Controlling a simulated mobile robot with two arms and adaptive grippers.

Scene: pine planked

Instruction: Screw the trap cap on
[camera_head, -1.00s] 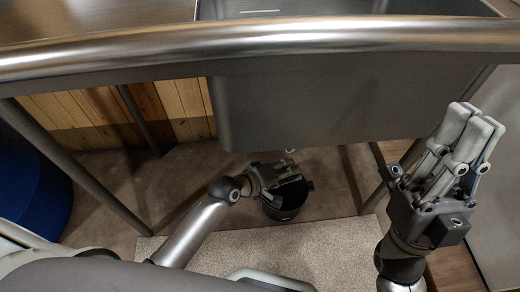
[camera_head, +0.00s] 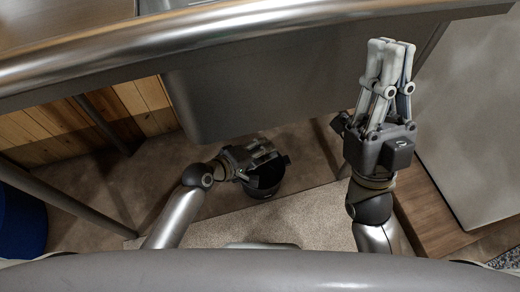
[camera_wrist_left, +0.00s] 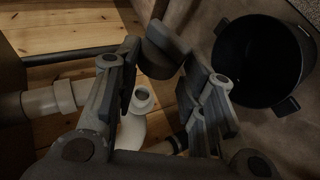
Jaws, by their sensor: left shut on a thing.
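My left gripper (camera_head: 268,156) is below the sink, over the black bucket in the head view. In the left wrist view its fingers (camera_wrist_left: 168,62) are shut on a dark round piece, which looks like the trap cap (camera_wrist_left: 160,52). The white trap (camera_wrist_left: 142,98) shows in the left wrist view between the fingers, with a round open end facing the camera. The cap appears apart from it. My right gripper (camera_head: 388,55) is raised in front of the sink at the right, fingers together and empty.
A black bucket (camera_head: 265,190) stands on the floor under the sink (camera_head: 270,90); it is also in the left wrist view (camera_wrist_left: 262,62). The metal front rail (camera_head: 230,37) and table legs (camera_head: 100,122) bound the space. A pale mat (camera_head: 300,222) lies in front.

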